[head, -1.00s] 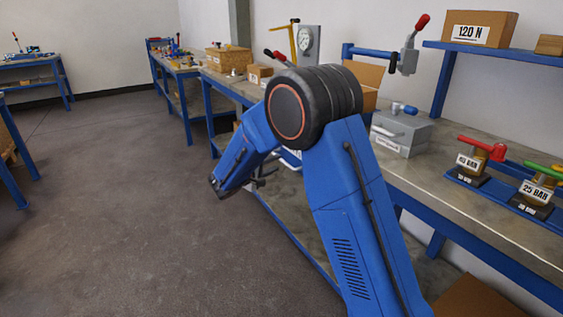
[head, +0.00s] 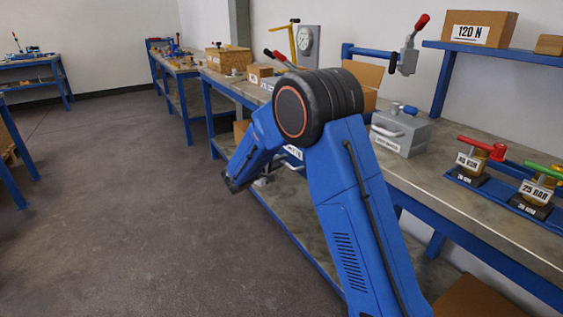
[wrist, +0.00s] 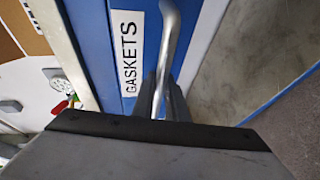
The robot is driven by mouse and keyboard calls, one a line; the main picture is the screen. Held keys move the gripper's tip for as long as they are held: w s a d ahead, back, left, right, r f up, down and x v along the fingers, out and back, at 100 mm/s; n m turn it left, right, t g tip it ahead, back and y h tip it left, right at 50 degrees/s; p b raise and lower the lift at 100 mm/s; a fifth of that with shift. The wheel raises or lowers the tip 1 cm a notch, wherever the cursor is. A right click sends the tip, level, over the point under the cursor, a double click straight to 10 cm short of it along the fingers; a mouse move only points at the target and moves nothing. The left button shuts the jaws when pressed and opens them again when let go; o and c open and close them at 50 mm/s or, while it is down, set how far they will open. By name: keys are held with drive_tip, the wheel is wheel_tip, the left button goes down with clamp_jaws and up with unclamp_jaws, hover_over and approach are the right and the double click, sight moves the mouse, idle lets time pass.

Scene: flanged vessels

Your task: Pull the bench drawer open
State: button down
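The bench drawer (wrist: 100,40) shows in the wrist view as a blue front with a white label reading GASKETS. Its bare metal bar handle (wrist: 168,40) runs down the picture beside the label. My gripper (wrist: 162,92) is at the handle, with one dark finger on each side of the bar. The fingers look spread around it, and their contact with the bar is hard to make out. The drawer looks closed. In the head view my arm hides most of the drawer, and my gripper is low at the bench's front side.
The bench top (head: 470,215) carries a grey box with a handle (head: 400,132) and valves with red and green levers on a blue stand (head: 500,195). A shelf (head: 500,52) stands behind. The floor (head: 120,220) left of my arm is clear.

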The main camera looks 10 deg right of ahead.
drive_tip(key=shift+a, duration=0.1)
drive_tip(key=s+a, duration=0.3)
drive_tip(key=a, duration=0.7)
drive_tip(key=s+a, duration=0.4)
drive_tip(key=a, duration=0.7)
drive_tip(key=c, duration=1.8)
unclamp_jaws()
drive_tip(key=shift+o, duration=0.2)
drive_tip(key=v, duration=1.7)
drive_tip(key=shift+s+a, duration=0.15)
drive_tip(key=shift+a, duration=0.05)
